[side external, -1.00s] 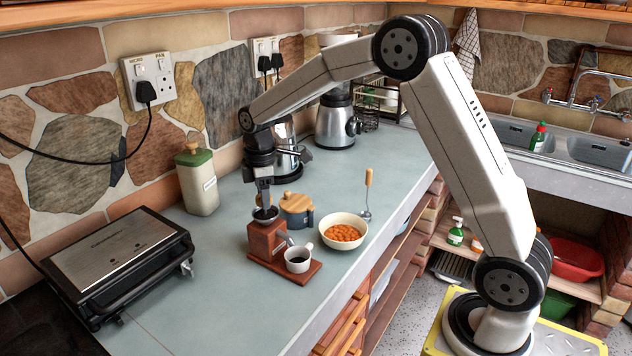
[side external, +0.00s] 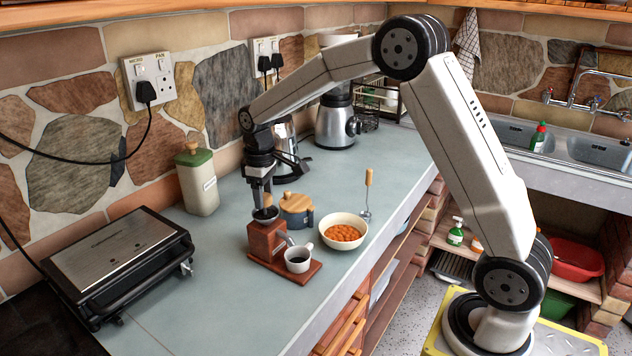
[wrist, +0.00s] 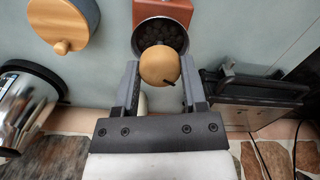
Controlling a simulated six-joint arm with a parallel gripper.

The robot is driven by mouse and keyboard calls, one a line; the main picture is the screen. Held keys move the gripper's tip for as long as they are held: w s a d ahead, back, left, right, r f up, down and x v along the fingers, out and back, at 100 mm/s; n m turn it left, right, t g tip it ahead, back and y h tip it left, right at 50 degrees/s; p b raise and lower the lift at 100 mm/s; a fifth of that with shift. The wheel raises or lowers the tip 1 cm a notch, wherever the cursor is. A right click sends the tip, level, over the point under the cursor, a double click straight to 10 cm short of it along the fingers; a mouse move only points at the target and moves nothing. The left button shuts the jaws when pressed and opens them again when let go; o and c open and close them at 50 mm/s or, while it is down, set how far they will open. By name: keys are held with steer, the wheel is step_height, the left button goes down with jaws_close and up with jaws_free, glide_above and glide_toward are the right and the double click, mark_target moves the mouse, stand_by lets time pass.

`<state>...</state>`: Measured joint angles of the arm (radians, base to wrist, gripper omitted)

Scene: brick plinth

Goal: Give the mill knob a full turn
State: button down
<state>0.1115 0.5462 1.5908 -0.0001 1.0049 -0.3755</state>
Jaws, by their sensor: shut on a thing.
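The coffee mill (side external: 268,243) has a square wooden body on a wooden base and stands on the worktop. A dark round hopper sits on its top. In the wrist view the round wooden knob (wrist: 160,65) is between my fingers, in front of the hopper (wrist: 160,34) with dark contents. My gripper (side external: 262,204) points down over the mill top and is shut on the knob. It also shows in the wrist view (wrist: 160,82). In the side view the knob is hidden by the fingers.
A white cup (side external: 298,259) stands on the mill's base. A grill (side external: 118,262) is at the left. The worktop's front is clear.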

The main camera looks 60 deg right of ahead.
mark_target(264, 195)
stand_by(0.3)
steer(key=shift+c, duration=0.7)
jaws_free()
steer(key=shift+r, duration=3.95)
